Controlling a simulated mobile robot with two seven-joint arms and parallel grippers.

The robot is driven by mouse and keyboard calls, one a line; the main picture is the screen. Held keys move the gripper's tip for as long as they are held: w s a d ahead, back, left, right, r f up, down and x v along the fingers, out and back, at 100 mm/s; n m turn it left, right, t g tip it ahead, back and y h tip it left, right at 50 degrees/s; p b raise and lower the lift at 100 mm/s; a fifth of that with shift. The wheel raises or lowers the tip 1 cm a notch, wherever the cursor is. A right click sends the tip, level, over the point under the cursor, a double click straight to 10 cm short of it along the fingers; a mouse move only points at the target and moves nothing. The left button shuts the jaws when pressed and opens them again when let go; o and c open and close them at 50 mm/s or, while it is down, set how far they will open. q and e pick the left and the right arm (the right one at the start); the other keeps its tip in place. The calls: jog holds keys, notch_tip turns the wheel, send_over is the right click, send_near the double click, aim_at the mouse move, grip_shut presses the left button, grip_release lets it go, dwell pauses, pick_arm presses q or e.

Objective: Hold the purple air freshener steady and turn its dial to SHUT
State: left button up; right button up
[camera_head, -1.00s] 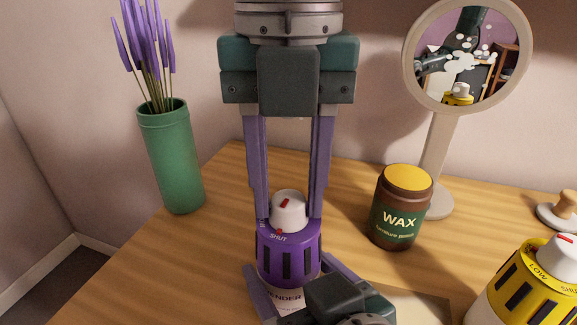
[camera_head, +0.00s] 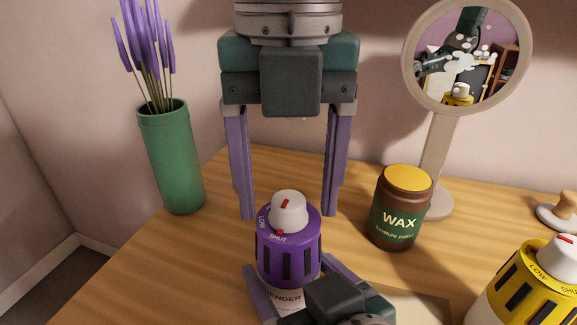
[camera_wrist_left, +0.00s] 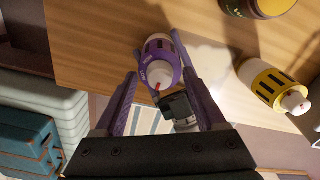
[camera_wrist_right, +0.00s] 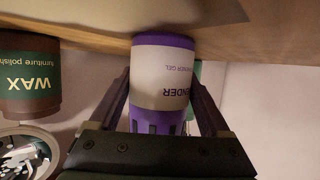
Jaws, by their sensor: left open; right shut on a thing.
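The purple air freshener (camera_head: 290,262) stands upright on the wooden table, its white dial (camera_head: 289,212) on top. The word SHUT faces the front of its purple collar and LOW is to the left. A small red mark at the dial's lower edge sits just above SHUT. My left gripper (camera_head: 288,214) points down, open, one finger on each side of the dial and apart from it. My right gripper (camera_head: 298,283) is shut on the air freshener's lower body; its fingers flank the white label (camera_wrist_right: 160,80) in the right wrist view.
A brown wax jar (camera_head: 401,215) stands to the right, before a round mirror (camera_head: 467,55) on a stand. A yellow air freshener (camera_head: 530,285) is at the lower right. A green vase (camera_head: 170,160) with lavender stands at the left. Bare table lies between vase and air freshener.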

aim_at(288, 198)
pick_arm(q)
notch_tip(288, 198, up, 12)
dwell(0.6)
pick_arm(e)
jog(key=o, duration=1.4)
